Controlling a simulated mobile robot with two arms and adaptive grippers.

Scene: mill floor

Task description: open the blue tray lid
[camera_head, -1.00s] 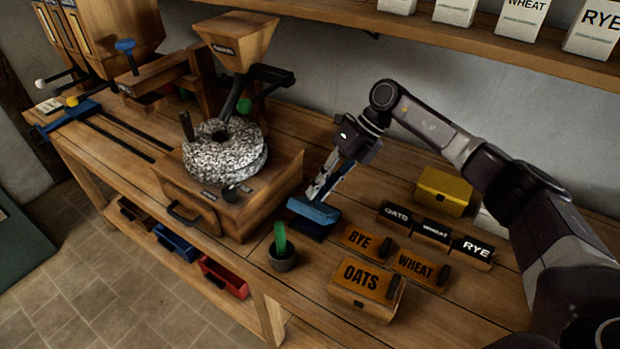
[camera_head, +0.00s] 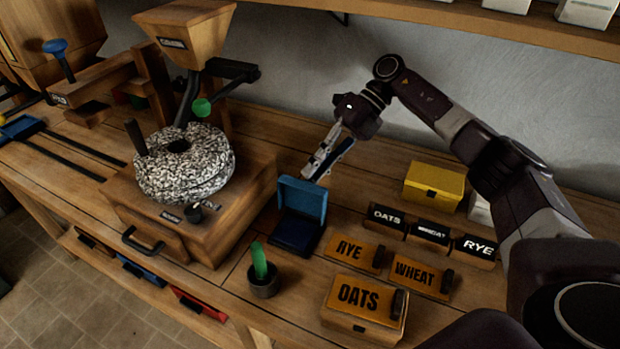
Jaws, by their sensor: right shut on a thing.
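The blue tray (camera_head: 293,236) sits on the bench between the millstone and the label blocks. Its lid (camera_head: 302,199) stands up at the back of the tray, and the dark blue inside shows. My right gripper (camera_head: 314,176) reaches down from the upper right. Its fingers are shut on the upper right edge of the lid; the exact contact is small in the view. My left gripper is out of view.
A millstone (camera_head: 184,165) on a wooden box stands left of the tray. A small pot with a green handle (camera_head: 263,282) is in front. Orange-fronted RYE (camera_head: 354,252), WHEAT and OATS (camera_head: 362,299) boxes lie to the right, with a yellow box (camera_head: 434,186) behind.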

